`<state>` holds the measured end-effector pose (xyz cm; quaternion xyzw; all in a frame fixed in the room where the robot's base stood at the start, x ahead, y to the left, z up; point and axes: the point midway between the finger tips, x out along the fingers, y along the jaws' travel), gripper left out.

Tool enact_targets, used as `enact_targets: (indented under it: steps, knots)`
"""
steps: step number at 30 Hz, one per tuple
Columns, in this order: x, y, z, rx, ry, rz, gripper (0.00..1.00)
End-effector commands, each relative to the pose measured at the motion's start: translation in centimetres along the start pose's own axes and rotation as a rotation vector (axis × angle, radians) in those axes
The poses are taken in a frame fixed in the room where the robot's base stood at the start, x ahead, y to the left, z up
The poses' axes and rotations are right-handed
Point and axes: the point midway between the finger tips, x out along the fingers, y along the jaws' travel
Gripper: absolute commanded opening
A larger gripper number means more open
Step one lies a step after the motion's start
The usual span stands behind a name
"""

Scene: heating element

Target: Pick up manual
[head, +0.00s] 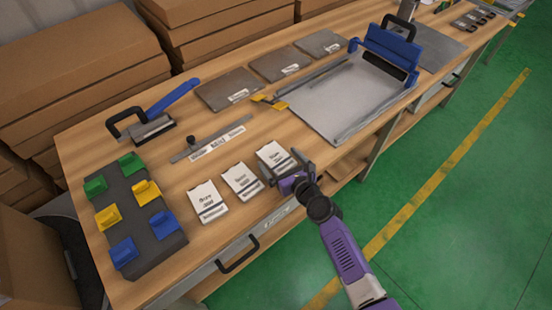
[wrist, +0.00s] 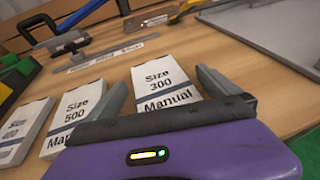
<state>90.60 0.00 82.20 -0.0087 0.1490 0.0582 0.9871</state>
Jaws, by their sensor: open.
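Three white manuals lie in a row near the front edge of the wooden workbench. The right one (head: 272,155) reads "Size 300 Manual" in the wrist view (wrist: 163,84). The middle one (head: 242,181) reads "Size 500 Manual" in the wrist view (wrist: 80,112). The left manual (head: 207,202) is partly cut off in the wrist view (wrist: 20,130). My gripper (head: 283,168) is open at the right manual. In the wrist view its fingers (wrist: 162,88) stand either side of that manual, the body hiding its lower edge. I cannot tell whether the fingers touch it.
A dark block with green, yellow and blue clips (head: 150,225) stands at the left. A ruler-like metal bar (head: 208,143) lies behind the manuals. A large grey plate with a blue-handled device (head: 345,95) is to the right. The workbench (head: 165,180) has a drawer handle (head: 237,255) in front.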

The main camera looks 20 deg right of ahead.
Motion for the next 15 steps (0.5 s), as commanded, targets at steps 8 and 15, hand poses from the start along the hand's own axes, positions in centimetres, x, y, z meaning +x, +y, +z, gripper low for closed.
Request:
enact_targets:
  steps: [8,15]
  knots:
    - [-0.05,0.0,0.0,0.0,0.0,0.0,0.76]
    - [-0.06,0.01,-0.05,0.0,0.001,0.0,0.3]
